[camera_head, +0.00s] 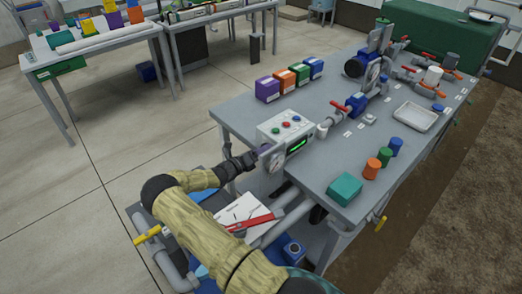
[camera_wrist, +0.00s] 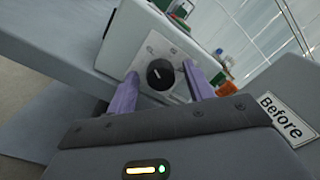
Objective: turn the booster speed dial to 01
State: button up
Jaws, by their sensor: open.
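The booster speed dial is a round black knob (camera_wrist: 160,74) with a white pointer line, on a pale plate on the side of the control box. In the wrist view, my gripper (camera_wrist: 159,71) is open. Its two purple fingers stand to the left and right of the knob with gaps showing; whether the tips reach past its face I cannot tell. In the head view, the control box (camera_head: 272,130) sits at the near left table edge, with coloured buttons and a green-lit display (camera_head: 299,143). My gripper (camera_head: 263,150) is at its side and hides the knob there.
A round gauge (camera_head: 277,161) is just beside my gripper. Pipes with a red-handled valve (camera_head: 342,106) run behind the box. Several small coloured boxes (camera_head: 267,88), a teal box (camera_head: 345,188) and coloured cylinders (camera_head: 372,168) stand on the table (camera_head: 320,170).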

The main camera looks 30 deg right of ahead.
jog(key=s+a+b, duration=0.2)
jog(key=a, duration=1.5)
jog(key=shift+a+f, duration=0.15)
jog(key=shift+f, duration=0.2)
jog(key=s+r+m+g+y+p, duration=0.1)
jog(key=s+r+m+y, duration=0.1)
jog(key=s+m+y, duration=0.1)
jog(key=s+r+m+g+y+p, duration=0.1)
jog(key=s+r+m+g+y, duration=0.1)
jog(key=s+m, duration=0.3)
jog(key=s+a+r+m+g+y+p, duration=0.1)
jog(key=s+m+g+y, duration=0.1)
jog(key=s+m+y, duration=0.2)
jog(key=shift+r+m+y+p, duration=0.3)
jog(key=shift+r+m, duration=0.1)
jog(key=shift+m, duration=0.3)
jog(key=s+a+r+m+t+y+p, duration=0.2)
jog(key=s+a+r+m+y, duration=0.2)
jog(key=r+m, duration=0.3)
jog(key=s+a+r+m+t+y+p, duration=0.3)
jog(key=s+a+r+m, duration=0.3)
jog(key=r, duration=0.5)
jog(key=s+m+y, duration=0.1)
jog(key=m, duration=0.1)
jog(key=shift+s+a+m+y, duration=0.2)
jog(key=shift+a+m+y, duration=0.1)
jog(key=shift+a, duration=0.05)
